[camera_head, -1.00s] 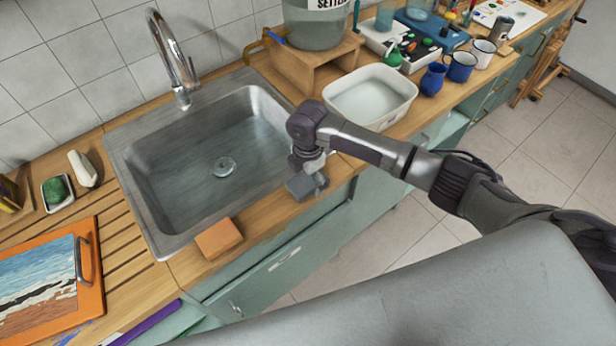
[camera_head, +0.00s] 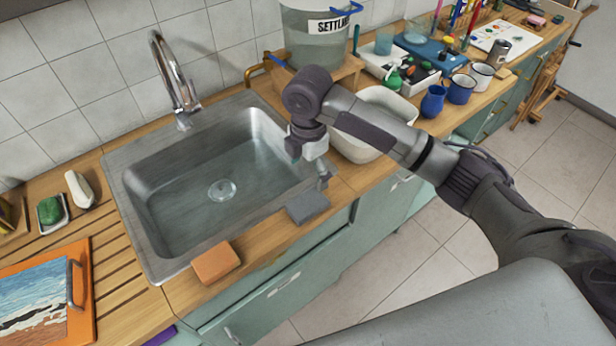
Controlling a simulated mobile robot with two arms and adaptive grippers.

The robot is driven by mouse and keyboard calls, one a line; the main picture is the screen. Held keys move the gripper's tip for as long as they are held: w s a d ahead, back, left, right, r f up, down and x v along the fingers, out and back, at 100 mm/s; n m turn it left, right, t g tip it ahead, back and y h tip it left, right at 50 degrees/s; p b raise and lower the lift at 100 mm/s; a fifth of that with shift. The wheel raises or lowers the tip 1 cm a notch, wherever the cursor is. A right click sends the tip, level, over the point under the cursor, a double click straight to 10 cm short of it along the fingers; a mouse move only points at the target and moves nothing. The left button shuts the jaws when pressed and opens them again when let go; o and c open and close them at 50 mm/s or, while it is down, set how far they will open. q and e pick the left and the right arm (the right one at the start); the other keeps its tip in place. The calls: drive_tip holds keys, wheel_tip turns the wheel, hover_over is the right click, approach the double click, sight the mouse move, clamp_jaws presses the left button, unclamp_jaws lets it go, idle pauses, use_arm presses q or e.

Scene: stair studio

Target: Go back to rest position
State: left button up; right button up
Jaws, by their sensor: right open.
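My right arm comes in from the lower right. Its gripper (camera_head: 309,168) hangs over the right rim of the sink, pointing down, with its fingers open and apart. A grey block, perhaps a sponge (camera_head: 308,207), lies on the wooden counter's front strip just below and in front of the gripper. The gripper looks empty and clear of the block. My left gripper is not in view.
The steel sink (camera_head: 210,200) with its tap (camera_head: 174,75) is left of my gripper. A white basin (camera_head: 352,148) is partly hidden behind my arm. An orange block (camera_head: 215,262) lies at the front edge. Blue mugs (camera_head: 434,101) and a labelled bucket (camera_head: 318,45) stand further back.

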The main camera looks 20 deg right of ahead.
idle(0.4)
drive_tip(key=s+a+f+m+t+y, duration=0.1)
drive_tip(key=s+a+f+m+y, duration=0.2)
drive_tip(key=s, duration=0.4)
drive_tip(key=s+a+f+m+t, duration=0.1)
drive_tip(key=s+a+f+m, duration=0.2)
drive_tip(key=s+f+m, duration=0.3)
drive_tip(key=s+d+f+m+t+h, duration=0.1)
drive_tip(key=s+d+m+t+h, duration=0.15)
drive_tip(key=s+d+m, duration=0.9)
wheel_tip(320, 180, down, 29)
drive_tip(key=s+g+b, duration=0.2)
drive_tip(key=s+b, duration=0.1)
drive_tip(key=s+d+f+g+b, duration=0.1)
drive_tip(key=s+d+f, duration=0.2)
drive_tip(key=s+f, duration=1.2)
wheel_tip(320, 180, down, 2)
drive_tip(key=shift+s+f+n, duration=0.1)
drive_tip(key=shift+s+n, duration=0.25)
drive_tip(key=shift+n, duration=0.1)
drive_tip(key=shift+g+h, duration=0.25)
